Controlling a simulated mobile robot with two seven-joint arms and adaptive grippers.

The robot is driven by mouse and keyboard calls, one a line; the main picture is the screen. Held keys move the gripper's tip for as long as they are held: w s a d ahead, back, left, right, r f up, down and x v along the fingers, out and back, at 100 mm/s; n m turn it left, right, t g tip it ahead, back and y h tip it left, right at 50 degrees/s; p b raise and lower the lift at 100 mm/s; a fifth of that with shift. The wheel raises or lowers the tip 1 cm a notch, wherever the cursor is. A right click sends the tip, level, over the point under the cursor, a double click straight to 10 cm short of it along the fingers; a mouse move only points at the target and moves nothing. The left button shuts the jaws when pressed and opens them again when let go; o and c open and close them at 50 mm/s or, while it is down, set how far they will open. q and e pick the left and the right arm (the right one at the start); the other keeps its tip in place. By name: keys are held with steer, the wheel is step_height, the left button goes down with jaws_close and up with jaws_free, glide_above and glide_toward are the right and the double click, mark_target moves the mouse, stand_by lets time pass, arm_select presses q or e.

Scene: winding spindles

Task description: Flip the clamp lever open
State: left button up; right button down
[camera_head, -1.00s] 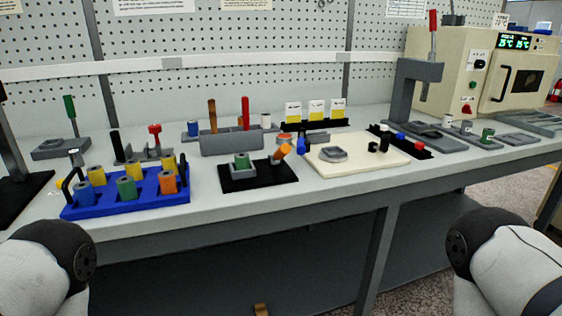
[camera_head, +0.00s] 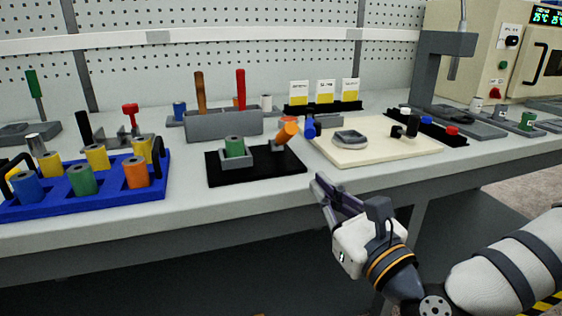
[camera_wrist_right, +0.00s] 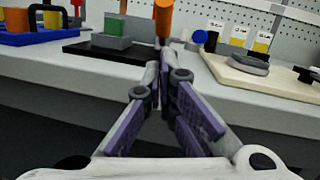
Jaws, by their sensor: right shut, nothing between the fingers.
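The clamp fixture is a black plate (camera_head: 255,176) on the bench with a grey holder around a green spindle (camera_head: 235,147). Its orange lever (camera_head: 287,132) stands tilted at the plate's right, on a small grey mount. The wrist view shows the orange lever (camera_wrist_right: 163,17) just beyond the fingertips, and the green spindle (camera_wrist_right: 115,25) to its left. My right gripper (camera_head: 320,184) is shut and empty, in front of the bench edge, below and right of the lever, apart from it. My left gripper is not in view.
A blue tray (camera_head: 110,203) with several coloured spindles stands at left. A cream board (camera_head: 350,156) with a grey part lies right of the fixture. A blue cylinder (camera_head: 309,127) is close to the lever's right. A grey block (camera_head: 224,127) with upright tools stands behind.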

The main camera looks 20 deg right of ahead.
mark_target(294, 176)
steer(key=shift+s+r, duration=0.1)
steer(key=x, duration=1)
steer(key=shift+p, duration=0.35)
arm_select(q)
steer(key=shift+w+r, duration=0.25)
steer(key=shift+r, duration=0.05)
